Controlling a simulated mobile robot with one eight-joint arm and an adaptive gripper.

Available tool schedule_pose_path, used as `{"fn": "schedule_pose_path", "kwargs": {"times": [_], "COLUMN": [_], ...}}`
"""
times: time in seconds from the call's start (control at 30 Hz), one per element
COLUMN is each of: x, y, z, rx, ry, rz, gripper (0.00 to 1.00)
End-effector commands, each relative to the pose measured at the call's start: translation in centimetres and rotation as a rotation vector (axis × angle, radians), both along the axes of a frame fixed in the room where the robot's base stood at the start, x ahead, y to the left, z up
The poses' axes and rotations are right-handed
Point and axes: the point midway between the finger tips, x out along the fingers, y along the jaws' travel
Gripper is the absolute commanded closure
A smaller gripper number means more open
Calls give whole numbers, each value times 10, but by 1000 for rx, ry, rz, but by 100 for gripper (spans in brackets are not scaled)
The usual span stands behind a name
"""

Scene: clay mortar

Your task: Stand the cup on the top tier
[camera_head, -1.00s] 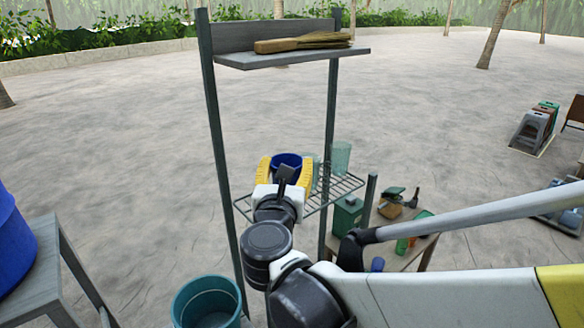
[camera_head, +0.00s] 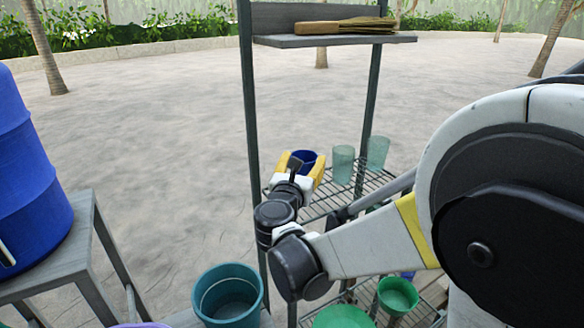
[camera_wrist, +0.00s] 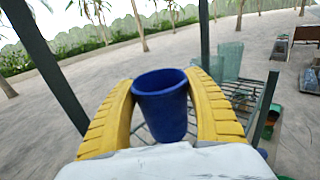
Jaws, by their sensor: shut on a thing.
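My gripper (camera_head: 301,166) is shut on a blue cup (camera_head: 304,158), with yellow fingers on either side of it. In the wrist view the cup (camera_wrist: 161,108) is upright between both fingers. It is at the left end of a wire tier (camera_head: 326,205) of the stand; wires show behind and beside it. I cannot tell whether its base touches the wires.
Two clear greenish tumblers (camera_head: 343,163) (camera_head: 378,153) stand on the wire tier, right of the cup. Stand posts (camera_head: 250,110) rise beside it. Green bowls (camera_head: 397,295) sit lower down. A teal bucket (camera_head: 228,295) and a blue barrel (camera_head: 30,180) are at left.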

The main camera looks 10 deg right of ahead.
Motion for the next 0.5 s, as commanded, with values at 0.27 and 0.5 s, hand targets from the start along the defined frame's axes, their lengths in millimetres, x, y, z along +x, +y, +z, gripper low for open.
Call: {"fn": "schedule_pose_path", "kwargs": {"times": [0.27,0.5], "x": [0,-1], "y": [0,0], "z": [-28,-31], "rx": [0,0], "ry": [0,0], "rz": [0,0], "gripper": [75,75]}}
